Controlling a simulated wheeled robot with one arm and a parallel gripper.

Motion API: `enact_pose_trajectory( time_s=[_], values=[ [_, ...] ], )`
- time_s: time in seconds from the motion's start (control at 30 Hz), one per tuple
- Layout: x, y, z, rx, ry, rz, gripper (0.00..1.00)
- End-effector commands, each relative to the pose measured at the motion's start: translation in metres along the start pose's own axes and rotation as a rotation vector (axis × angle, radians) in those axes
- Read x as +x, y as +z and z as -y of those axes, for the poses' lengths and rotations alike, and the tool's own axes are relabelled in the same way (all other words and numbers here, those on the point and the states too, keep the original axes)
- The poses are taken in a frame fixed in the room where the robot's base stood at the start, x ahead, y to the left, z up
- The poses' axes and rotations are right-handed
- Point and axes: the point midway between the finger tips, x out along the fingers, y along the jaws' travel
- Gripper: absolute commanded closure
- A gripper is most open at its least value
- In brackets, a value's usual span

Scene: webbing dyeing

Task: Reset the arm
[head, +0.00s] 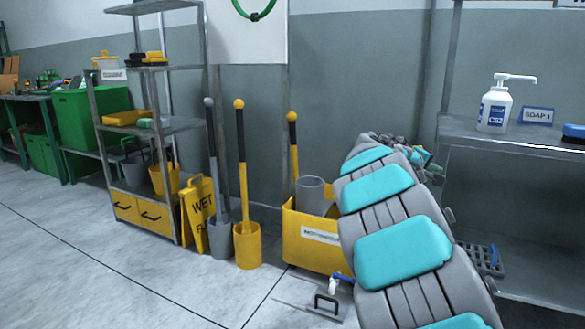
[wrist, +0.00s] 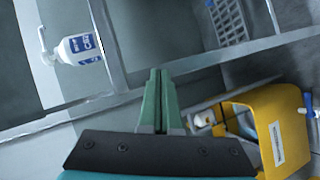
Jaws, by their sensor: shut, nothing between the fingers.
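My gripper (wrist: 155,76) shows in the wrist view with its two green fingers pressed together and nothing between them. In the head view my grey and turquoise arm reaches forward and up from the lower right. Its far end, around the wrist, is partly hidden behind the arm links, and the fingers cannot be made out clearly there. In the wrist view the fingers point toward a metal shelf edge; I cannot tell the gap between them.
A metal shelf (head: 515,145) at right holds a white soap bottle (head: 494,106) and a label (head: 537,115). A yellow bin (head: 308,245) stands left of my arm. A wet-floor sign (head: 198,213) and a yellow holder (head: 247,247) stand further left. Open floor lies at lower left.

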Motion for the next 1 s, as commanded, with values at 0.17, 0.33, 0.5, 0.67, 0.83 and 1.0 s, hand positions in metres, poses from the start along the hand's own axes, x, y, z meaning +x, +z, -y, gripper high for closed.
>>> enact_pose_trajectory(
  time_s=[0.17, 0.33, 0.5, 0.67, 0.83, 1.0],
  values=[
    [-0.04, 0.085, -0.007, 0.112, -0.128, 0.157, 1.0],
    [-0.091, 0.164, 0.019, 0.215, -0.304, 0.299, 1.0],
    [-0.158, 0.23, 0.064, 0.288, -0.511, 0.417, 1.0],
    [-0.234, 0.28, 0.114, 0.315, -0.73, 0.508, 1.0],
    [-0.323, 0.326, 0.163, 0.294, -0.957, 0.584, 1.0],
    [-0.386, 0.358, 0.194, 0.246, -1.11, 0.635, 1.0]
  ],
)
